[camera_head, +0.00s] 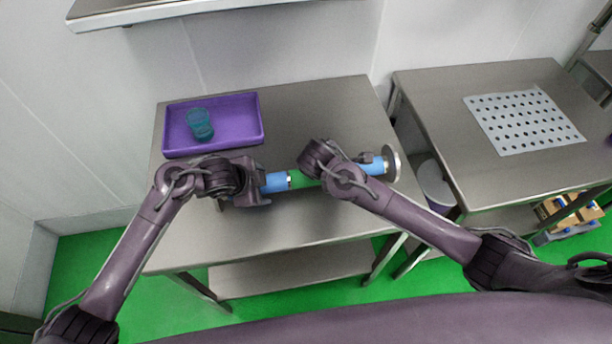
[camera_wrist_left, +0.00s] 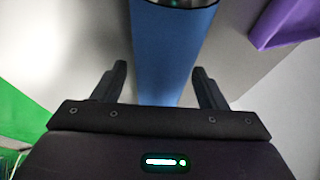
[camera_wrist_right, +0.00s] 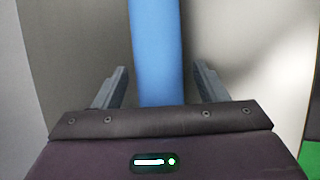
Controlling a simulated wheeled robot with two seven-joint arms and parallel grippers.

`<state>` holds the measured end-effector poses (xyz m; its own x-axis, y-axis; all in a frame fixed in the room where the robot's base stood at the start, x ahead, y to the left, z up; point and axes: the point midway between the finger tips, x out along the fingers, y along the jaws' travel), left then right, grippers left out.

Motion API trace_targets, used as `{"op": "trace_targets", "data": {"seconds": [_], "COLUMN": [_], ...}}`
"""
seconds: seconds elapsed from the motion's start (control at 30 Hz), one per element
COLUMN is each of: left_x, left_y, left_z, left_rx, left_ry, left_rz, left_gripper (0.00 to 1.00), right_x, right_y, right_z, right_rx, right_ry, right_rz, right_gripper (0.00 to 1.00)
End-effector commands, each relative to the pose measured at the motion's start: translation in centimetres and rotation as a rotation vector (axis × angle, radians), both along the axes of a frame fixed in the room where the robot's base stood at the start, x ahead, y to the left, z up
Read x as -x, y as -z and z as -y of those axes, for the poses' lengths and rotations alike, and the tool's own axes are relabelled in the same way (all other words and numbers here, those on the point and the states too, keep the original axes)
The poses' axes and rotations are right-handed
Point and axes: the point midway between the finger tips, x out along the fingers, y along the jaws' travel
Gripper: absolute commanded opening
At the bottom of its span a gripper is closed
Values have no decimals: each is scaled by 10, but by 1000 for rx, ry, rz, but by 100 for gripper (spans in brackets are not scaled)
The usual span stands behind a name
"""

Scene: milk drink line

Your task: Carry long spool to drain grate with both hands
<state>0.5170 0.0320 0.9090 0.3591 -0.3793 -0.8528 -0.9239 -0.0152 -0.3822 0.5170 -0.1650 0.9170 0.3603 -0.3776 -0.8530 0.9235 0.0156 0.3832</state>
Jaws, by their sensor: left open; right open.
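The long spool (camera_head: 304,179) lies crosswise over the left steel table, with blue sections, a green middle and a round grey flange at its right end. My left gripper (camera_head: 262,188) is at its left blue section. In the left wrist view the open fingers (camera_wrist_left: 162,85) stand either side of the blue tube (camera_wrist_left: 165,55). My right gripper (camera_head: 368,160) is at the right blue section; in the right wrist view its open fingers (camera_wrist_right: 157,85) flank the tube (camera_wrist_right: 156,45). The drain grate (camera_head: 525,122), a pale perforated plate, lies on the right table. The spool's left end is hidden.
A purple tray (camera_head: 240,118) holding a teal item (camera_head: 200,124) sits at the back left of the left table (camera_head: 320,105). A gap with a white bucket (camera_head: 434,182) separates it from the right table (camera_head: 435,110). Boxes (camera_head: 568,212) stand below.

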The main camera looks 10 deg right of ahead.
Motion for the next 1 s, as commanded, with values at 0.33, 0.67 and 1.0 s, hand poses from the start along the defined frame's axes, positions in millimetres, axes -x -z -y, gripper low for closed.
{"op": "trace_targets", "data": {"seconds": [0.33,0.67,1.0], "left_x": [-4,-4,-4], "left_y": [9,9,9], "left_z": [4,3,4], "left_rx": [-1,-1,-1], "left_ry": [-1,-1,-1], "left_rz": [2,2,2], "left_gripper": [66,36,0], "right_x": [-4,-4,-4], "right_y": [9,9,9], "right_z": [4,4,4], "right_rx": [0,0,0], "right_ry": [0,0,0], "right_rz": [1,0,0], "right_gripper": [66,36,0]}}
